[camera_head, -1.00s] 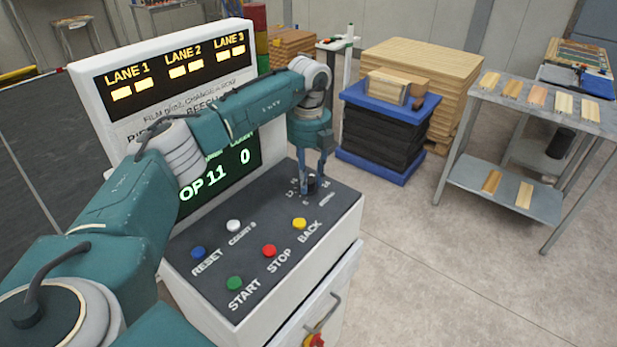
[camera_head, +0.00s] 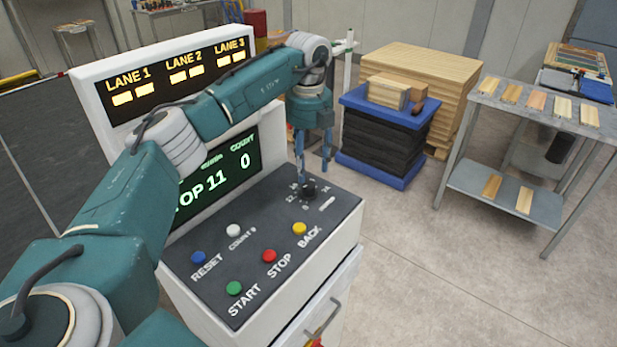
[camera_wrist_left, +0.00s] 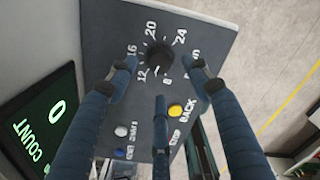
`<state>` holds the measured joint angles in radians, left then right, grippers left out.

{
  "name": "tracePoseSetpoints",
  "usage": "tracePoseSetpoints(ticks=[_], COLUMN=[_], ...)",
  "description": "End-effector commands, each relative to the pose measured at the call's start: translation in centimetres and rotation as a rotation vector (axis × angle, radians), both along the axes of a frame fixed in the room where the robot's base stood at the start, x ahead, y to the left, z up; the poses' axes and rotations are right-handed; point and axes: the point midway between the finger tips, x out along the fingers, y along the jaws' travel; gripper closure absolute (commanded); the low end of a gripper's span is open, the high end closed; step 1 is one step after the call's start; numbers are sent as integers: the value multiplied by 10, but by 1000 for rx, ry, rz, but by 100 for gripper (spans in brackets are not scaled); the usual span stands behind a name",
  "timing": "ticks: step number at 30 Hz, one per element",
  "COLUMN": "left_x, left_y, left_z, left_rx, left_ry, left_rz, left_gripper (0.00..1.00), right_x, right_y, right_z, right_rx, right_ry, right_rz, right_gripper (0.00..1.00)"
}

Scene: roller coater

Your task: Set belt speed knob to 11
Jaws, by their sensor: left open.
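The black belt speed knob (camera_head: 308,188) stands on the dark sloped control panel (camera_head: 215,265), ringed by white numbers. In the left wrist view the knob (camera_wrist_left: 158,56) shows with 12, 16, 20 and 24 around it; its pointer is too small to read. The green display (camera_head: 228,178) reads "OP 11" and a count of 0, its left part hidden by my arm. My left gripper (camera_head: 314,166) is open and empty above the knob. In the left wrist view its blue fingers (camera_wrist_left: 162,80) are spread, with the knob beyond their tips. My right gripper is not in view.
Below the knob are yellow BACK (camera_head: 299,228), red STOP (camera_head: 269,256), green START (camera_head: 234,288), blue RESET (camera_head: 198,257) and white count (camera_head: 233,230) buttons. Stacked boards (camera_head: 420,85) and a grey rack (camera_head: 500,185) stand right. Floor between is clear.

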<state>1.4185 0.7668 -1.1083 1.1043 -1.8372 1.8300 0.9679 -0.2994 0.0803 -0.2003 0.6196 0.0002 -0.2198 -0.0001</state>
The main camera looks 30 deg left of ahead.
Motion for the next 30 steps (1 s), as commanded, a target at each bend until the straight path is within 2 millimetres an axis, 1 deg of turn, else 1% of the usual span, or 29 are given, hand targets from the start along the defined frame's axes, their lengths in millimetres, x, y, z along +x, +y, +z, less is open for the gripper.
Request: tracePoseSetpoints(ticks=[1, 3, 6, 10, 15, 30], left_x=[1, 1, 0, 0, 0, 0], left_y=[0, 0, 0, 0, 0, 0], left_z=[13, 27, 43, 57, 63, 62], left_rx=[0, 0, 0, 1, 1, 1], left_ry=[-4, -4, -3, -2, -1, -1], left_rz=[0, 0, 1, 0, 1, 0], left_gripper=[50, 50, 50, 50, 50, 50], right_x=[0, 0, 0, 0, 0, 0], right_y=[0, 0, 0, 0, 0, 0], right_z=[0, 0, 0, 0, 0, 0], right_rx=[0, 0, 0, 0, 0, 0], right_ry=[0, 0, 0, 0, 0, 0], right_rz=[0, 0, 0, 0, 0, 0], right_gripper=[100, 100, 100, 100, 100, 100])
